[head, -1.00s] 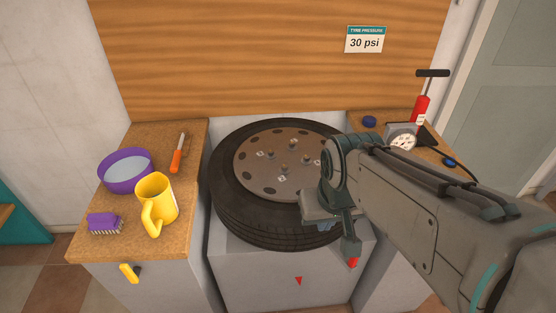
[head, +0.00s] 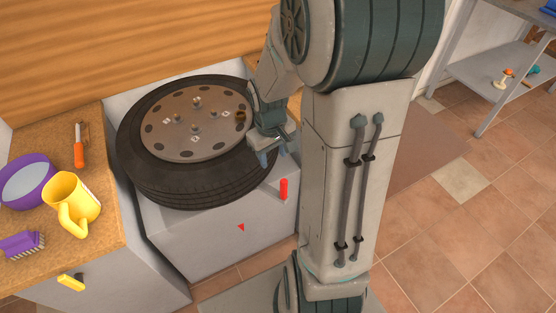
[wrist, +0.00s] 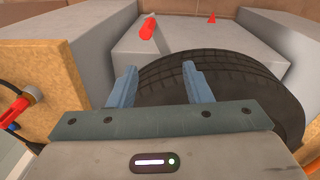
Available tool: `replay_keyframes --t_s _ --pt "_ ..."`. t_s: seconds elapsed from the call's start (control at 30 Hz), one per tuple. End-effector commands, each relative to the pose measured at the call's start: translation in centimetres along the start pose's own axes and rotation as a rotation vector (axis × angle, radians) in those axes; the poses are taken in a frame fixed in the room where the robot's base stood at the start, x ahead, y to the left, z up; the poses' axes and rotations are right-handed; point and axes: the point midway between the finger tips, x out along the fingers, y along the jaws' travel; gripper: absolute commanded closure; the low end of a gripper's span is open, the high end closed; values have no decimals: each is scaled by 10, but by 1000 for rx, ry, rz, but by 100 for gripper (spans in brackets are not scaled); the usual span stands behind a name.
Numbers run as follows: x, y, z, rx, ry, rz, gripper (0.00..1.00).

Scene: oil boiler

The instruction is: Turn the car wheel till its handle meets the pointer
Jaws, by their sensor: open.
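The car wheel (head: 185,140) lies flat in a recess between two counters, its hub plate facing up. A red handle (head: 283,189) shows below the tyre's right front side; its attachment is hidden. The red triangular pointer (head: 241,227) is on the pale front face, to the handle's left and apart from it. My gripper (head: 272,153) is open and empty, beside the tyre's right edge and above the handle. In the wrist view, the fingers (wrist: 160,80) are apart near the tyre (wrist: 230,75); the red handle (wrist: 148,28) lies beyond them, with the pointer (wrist: 212,18) to its right.
The left counter (head: 95,210) holds a purple bowl (head: 25,182), a yellow mug (head: 72,200), a purple brush (head: 20,245) and an orange-handled tool (head: 79,150). A grey shelf (head: 500,75) stands at far right. Tiled floor is open there.

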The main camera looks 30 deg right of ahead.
Motion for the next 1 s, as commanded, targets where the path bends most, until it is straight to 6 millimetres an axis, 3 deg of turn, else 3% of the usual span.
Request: replay_keyframes --t_s 0.03,0.2,0.4,0.57,1.0 --pt "14 7 -2 -7 -17 -16 55" --pt "46 20 -8 -36 -33 -50 55" --pt "63 28 -9 -42 -36 -66 55" --pt "79 30 -6 -36 -39 -67 55" --pt "160 24 -4 -37 -40 -67 55"
